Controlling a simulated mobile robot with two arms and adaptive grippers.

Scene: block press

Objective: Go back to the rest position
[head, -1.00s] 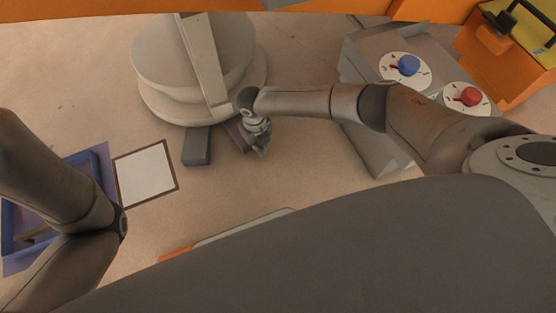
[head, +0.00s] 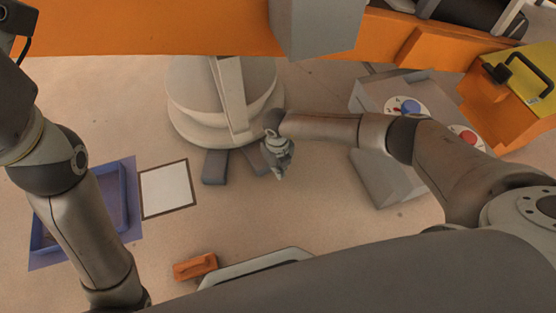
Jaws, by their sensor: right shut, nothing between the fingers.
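My right gripper (head: 284,170) is shut and empty. It hangs in front of the grey round press (head: 224,105), near the press's dark feet, with nothing between its fingers. It looks close to the right foot (head: 257,162), but I cannot tell whether they touch. My left arm comes in along the left side of the head view; its gripper does not show.
A blue tray (head: 127,200) lies at the left, partly behind my left arm. A white square with a dark border (head: 166,189) is beside it. An orange block (head: 195,266) and a grey-rimmed tray (head: 265,262) are near the front. A dial box (head: 385,180) stands right.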

